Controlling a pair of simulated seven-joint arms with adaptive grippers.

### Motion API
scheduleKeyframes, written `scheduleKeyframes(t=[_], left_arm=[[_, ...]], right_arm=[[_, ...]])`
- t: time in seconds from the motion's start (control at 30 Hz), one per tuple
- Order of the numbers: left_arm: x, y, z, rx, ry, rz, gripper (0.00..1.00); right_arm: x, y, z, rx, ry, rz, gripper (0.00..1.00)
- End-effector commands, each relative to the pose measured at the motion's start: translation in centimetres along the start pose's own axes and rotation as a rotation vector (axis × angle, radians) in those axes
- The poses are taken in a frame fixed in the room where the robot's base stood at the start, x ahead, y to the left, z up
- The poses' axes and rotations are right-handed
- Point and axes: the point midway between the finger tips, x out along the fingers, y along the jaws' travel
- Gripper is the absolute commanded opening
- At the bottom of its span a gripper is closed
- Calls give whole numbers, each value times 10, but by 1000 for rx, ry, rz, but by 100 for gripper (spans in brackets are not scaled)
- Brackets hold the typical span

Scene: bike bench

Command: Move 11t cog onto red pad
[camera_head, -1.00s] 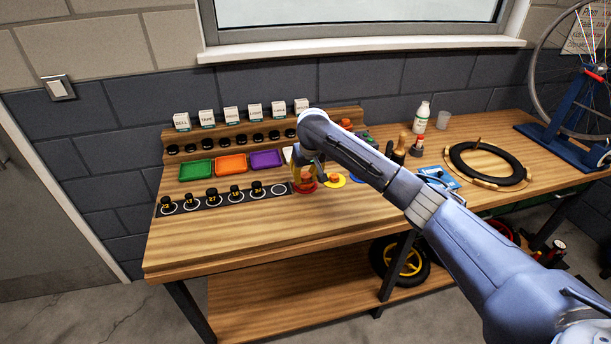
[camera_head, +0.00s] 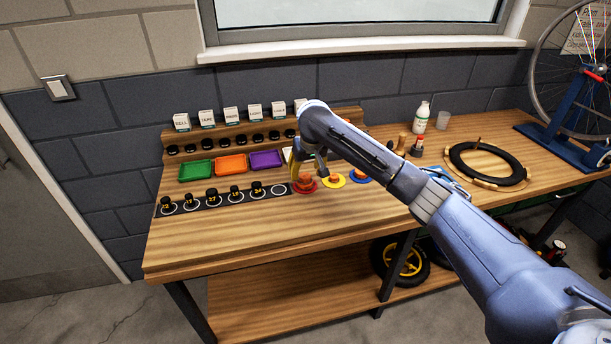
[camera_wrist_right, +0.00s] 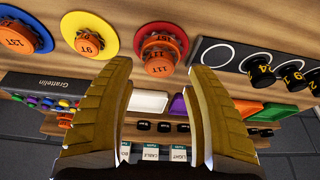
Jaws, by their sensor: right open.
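The 11t cog (camera_wrist_right: 159,62), with an orange knob marked 11T, sits on the red pad (camera_wrist_right: 182,32) in the right wrist view. In the head view the red pad (camera_head: 305,190) lies at the right end of the dark strip, with the orange cog (camera_head: 306,182) on it. My right gripper (camera_wrist_right: 158,75) is open, with its two yellow-brown fingers apart and nothing held between them. In the head view the right gripper (camera_head: 297,165) is just above and behind the red pad, clear of the cog. My left gripper is out of view.
A yellow pad (camera_wrist_right: 78,20) with a 9T cog (camera_wrist_right: 90,42) and a blue pad (camera_wrist_right: 42,38) with a 13T cog (camera_wrist_right: 18,38) stand beside the red pad. Green (camera_head: 195,169), orange and purple trays sit behind the numbered strip (camera_head: 220,197). The front bench is clear.

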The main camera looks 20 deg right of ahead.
Motion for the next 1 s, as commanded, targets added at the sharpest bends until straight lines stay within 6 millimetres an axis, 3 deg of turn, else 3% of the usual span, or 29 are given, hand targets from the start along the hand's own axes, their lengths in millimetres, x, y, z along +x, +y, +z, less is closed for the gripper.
scheduleKeyframes(t=[0.2,0.5,1.0], left_arm=[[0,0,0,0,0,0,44],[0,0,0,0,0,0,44],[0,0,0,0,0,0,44]], right_arm=[[-42,1,-2,-1,5,3,54],[-80,1,-1,0,3,1,54],[-91,0,0,0,1,1,54]])
